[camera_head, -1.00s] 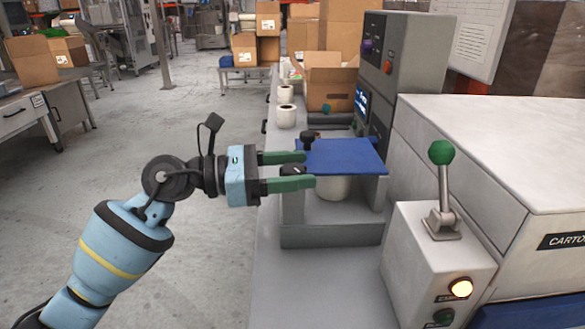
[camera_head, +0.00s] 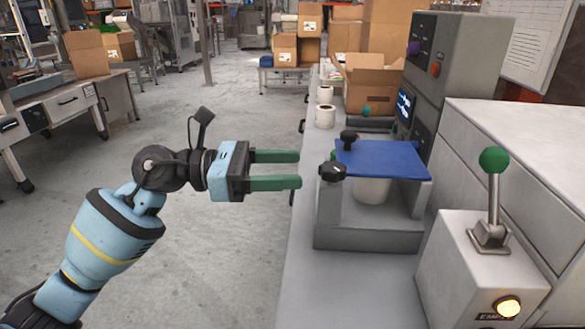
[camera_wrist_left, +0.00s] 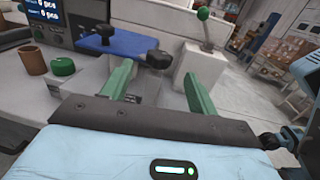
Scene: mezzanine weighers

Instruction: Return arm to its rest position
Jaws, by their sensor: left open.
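My left gripper (camera_head: 298,169) is open and empty, with its two green fingers held over the floor just left of the counter edge. It is apart from the weigher's blue lid (camera_head: 384,160) and the black knob (camera_head: 332,171) at that lid's near left corner. In the left wrist view the open fingers (camera_wrist_left: 157,87) point toward the blue lid (camera_wrist_left: 118,44) and the black knob (camera_wrist_left: 158,59), with nothing between them. A white roll or cup (camera_head: 372,190) stands under the blue lid.
White rolls (camera_head: 325,115) and an open carton (camera_head: 372,84) stand farther along the counter (camera_head: 345,290). Open floor (camera_head: 240,260) lies to the left.

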